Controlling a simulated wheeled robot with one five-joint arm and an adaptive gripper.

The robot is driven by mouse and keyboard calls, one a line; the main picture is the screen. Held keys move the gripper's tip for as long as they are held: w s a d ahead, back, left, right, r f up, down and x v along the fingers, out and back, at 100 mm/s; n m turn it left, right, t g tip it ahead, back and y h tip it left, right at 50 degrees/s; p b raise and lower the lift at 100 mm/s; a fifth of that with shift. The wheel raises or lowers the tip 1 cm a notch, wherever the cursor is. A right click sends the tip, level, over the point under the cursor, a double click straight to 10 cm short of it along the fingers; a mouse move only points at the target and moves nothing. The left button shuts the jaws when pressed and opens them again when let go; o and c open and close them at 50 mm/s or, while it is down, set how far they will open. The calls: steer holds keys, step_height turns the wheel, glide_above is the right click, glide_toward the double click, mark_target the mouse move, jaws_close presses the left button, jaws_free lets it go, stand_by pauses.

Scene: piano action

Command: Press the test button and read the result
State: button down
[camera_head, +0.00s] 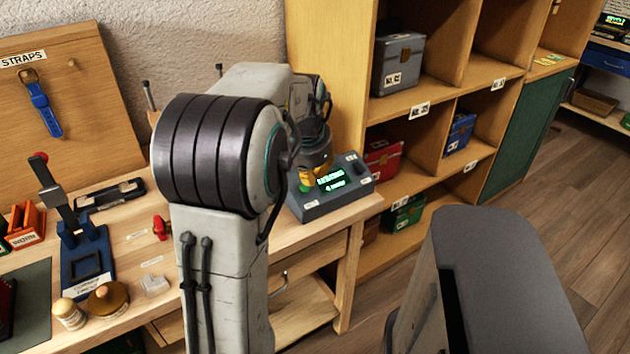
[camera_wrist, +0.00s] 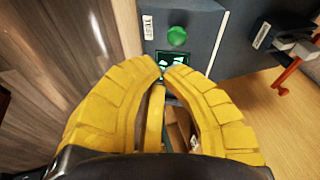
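The grey tester box (camera_head: 345,198) stands at the right end of the workbench, with a lit green display (camera_head: 330,180) whose text is too small to read surely. In the wrist view, the box (camera_wrist: 196,17) shows a round green button (camera_wrist: 178,37) beside a white label (camera_wrist: 147,27) that is hard to read. The display (camera_wrist: 174,60) is partly hidden by my fingertips. My gripper (camera_wrist: 163,73) has yellow fingers that come together at the tips, with nothing seen between them. The tips appear just below the button in the picture; I cannot tell whether they touch the box.
The bench (camera_head: 130,258) holds a blue clamp-like stand (camera_head: 85,262), a black case (camera_head: 110,194) and small jars. A strap board (camera_head: 85,85) stands behind. A wooden shelf (camera_head: 440,92) with several toolboxes stands right of the tester. Open floor (camera_head: 595,250) lies at right.

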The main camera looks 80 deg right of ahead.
steer(key=v, duration=0.6)
steer(key=shift+r+p, duration=0.35)
steer(key=shift+p, duration=0.1)
steer(key=shift+w+n, duration=0.15)
steer(key=shift+n, duration=0.15)
steer(key=w+a+f+n+y+p, duration=0.1)
steer(key=w+a+f+n, duration=0.25)
steer(key=a, duration=0.35)
steer(key=w+a+f+n+y, duration=0.2)
steer(key=a+f+n, duration=0.2)
steer(key=a+n, duration=0.15)
steer(key=w+a+r+n+t+p, duration=0.1)
steer(key=w+a+n, duration=0.3)
steer(key=a, duration=0.6)
steer(key=w+a+r+n+t+p, duration=0.1)
steer(key=w+a+r+n+p, duration=0.2)
steer(key=a, duration=0.7)
steer(key=w+a+r+n+t+y+p, duration=0.1)
steer(key=w+a+r+n+p, duration=0.2)
steer(key=w+a+n, duration=0.4)
steer(key=a+r+n, duration=0.1)
steer(key=a, duration=0.2)
steer(key=shift+w+n+t, duration=0.2)
steer(key=shift+n+t, duration=0.1)
steer(key=shift+n, duration=0.1)
steer(key=shift+r, duration=0.1)
